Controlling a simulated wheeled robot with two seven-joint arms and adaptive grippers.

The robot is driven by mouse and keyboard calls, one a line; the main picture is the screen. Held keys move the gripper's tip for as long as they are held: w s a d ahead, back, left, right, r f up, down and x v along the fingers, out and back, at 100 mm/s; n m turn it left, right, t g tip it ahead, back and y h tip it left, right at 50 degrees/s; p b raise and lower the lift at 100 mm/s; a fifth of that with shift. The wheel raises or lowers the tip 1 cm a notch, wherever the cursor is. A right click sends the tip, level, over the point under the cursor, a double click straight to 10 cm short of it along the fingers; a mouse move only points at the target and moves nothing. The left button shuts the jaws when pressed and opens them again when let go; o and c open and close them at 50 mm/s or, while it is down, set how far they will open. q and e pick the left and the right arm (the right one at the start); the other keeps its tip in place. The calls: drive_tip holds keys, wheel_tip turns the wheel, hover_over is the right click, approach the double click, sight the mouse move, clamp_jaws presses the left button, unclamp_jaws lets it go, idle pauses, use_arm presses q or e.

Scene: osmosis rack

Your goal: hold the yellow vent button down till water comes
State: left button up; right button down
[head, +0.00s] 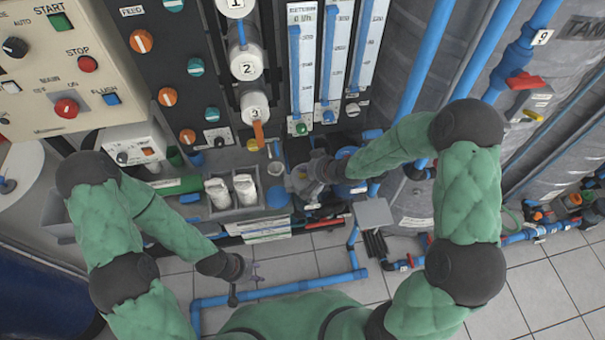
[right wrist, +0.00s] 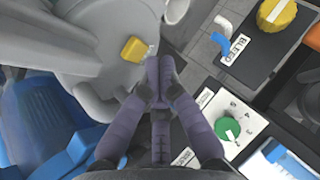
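The yellow vent button (right wrist: 134,49) sits on top of a grey round housing (right wrist: 85,25) in the right wrist view. My right gripper (right wrist: 160,66) is over the housing with its two fingers together and nothing visible between them. Its fingertips are just right of the button and slightly lower in the picture; I cannot tell whether they touch it. No water shows.
A blue lever (right wrist: 221,43) marked BLEED and a yellow knob (right wrist: 277,14) are at the upper right of the wrist view. A green dial (right wrist: 228,128) is at lower right. White bottles (head: 244,188) stand left of my right gripper. Blue floor pipes (head: 290,287) run below.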

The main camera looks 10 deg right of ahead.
sight(305, 176)
drive_tip(key=shift+r+p, duration=2.6)
drive_tip(key=shift+f, duration=0.1)
